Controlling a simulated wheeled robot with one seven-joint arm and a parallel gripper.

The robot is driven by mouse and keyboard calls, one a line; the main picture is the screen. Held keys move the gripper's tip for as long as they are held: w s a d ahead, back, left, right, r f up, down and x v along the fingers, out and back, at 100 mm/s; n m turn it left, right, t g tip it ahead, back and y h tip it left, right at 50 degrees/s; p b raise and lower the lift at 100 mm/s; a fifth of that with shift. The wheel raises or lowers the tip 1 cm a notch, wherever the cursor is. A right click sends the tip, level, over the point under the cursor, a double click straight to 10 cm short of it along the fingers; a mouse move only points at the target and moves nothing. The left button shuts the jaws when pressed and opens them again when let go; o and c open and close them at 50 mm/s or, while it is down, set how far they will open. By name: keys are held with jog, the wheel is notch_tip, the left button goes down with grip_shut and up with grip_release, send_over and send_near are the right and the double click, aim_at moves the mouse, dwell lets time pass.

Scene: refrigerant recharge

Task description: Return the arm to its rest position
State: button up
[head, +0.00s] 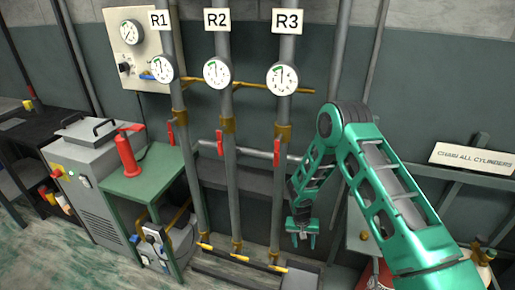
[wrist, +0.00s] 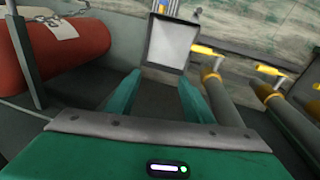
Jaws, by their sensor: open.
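My green arm reaches in from the right in the head view, bent at a high elbow, with its forearm hanging down. My gripper (head: 302,238) points downward, in front of the wall and just right of the R3 pipe (head: 279,150). In the wrist view my gripper (wrist: 159,90) is open, with its two green fingers apart and nothing between them. A grey box-like surface (wrist: 172,43) lies beyond the fingertips. Pipes with yellow handles (wrist: 207,48) run close to the right finger.
Pipes R1 (head: 187,150) and R2 (head: 229,150) carry gauges and red levers. A red cylinder (wrist: 60,45) lies left in the wrist view. A green table (head: 150,172) holds a red object (head: 127,153). A grey machine (head: 92,180) stands left; open floor shows at lower left.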

jog(key=d+r+n+t, duration=0.1)
jog(key=d+r, duration=0.1)
jog(key=r, duration=1.1)
jog(key=d+r, duration=0.2)
jog(key=r, duration=1)
jog(key=s+d+r+t+y, duration=0.1)
jog(key=s+d+r, duration=0.1)
jog(key=s+r, duration=0.5)
jog(key=s+d+r+t, duration=0.1)
jog(key=s+d+r, duration=0.1)
jog(key=r, duration=0.9)
jog(key=s+d+r+n+t+y, duration=0.1)
jog(key=s+r, duration=0.3)
jog(key=s, duration=0.2)
jog(key=s+d+r+n, duration=0.1)
jog(key=s+r, duration=0.2)
jog(key=s, duration=0.3)
jog(key=s+d+m+g, duration=0.2)
jog(key=s+d, duration=0.3)
jog(key=s, duration=0.4)
jog(key=s+d+f+m+g, duration=0.1)
jog(key=s+d+m+g, duration=0.1)
jog(key=s+d+m, duration=0.2)
jog(key=s+d, duration=0.2)
jog(key=s, duration=0.2)
jog(key=shift+s+m+g, duration=0.3)
jog(key=shift+s, duration=0.1)
jog(key=shift+f, duration=0.1)
